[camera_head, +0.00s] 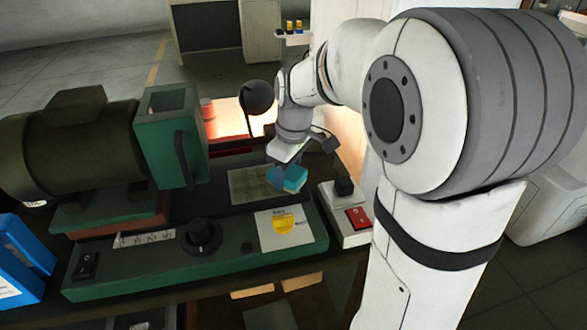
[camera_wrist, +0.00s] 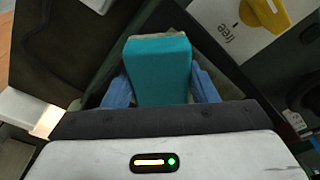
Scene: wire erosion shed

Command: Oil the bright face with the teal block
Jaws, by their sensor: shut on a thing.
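The teal block (camera_head: 294,179) is held between the blue fingers of my gripper (camera_head: 279,178). In the wrist view the teal block (camera_wrist: 158,68) fills the space between both fingers (camera_wrist: 160,88), its far end pointing away from me. A dull, olive-grey rectangular face (camera_head: 249,186) lies flat on the green machine, and it looks like the bright face. The block is at the right end of this face. I cannot tell whether it touches the face or hovers just above it. Part of the face's right end is hidden by the gripper and block.
A green motor housing (camera_head: 160,135) stands left of the face. In front are a black knob (camera_head: 202,236), a card with a yellow dial (camera_head: 283,224) and a black switch (camera_head: 86,265). A box with a red switch (camera_head: 358,217) stands right. A dark round lamp head (camera_head: 257,97) rises behind.

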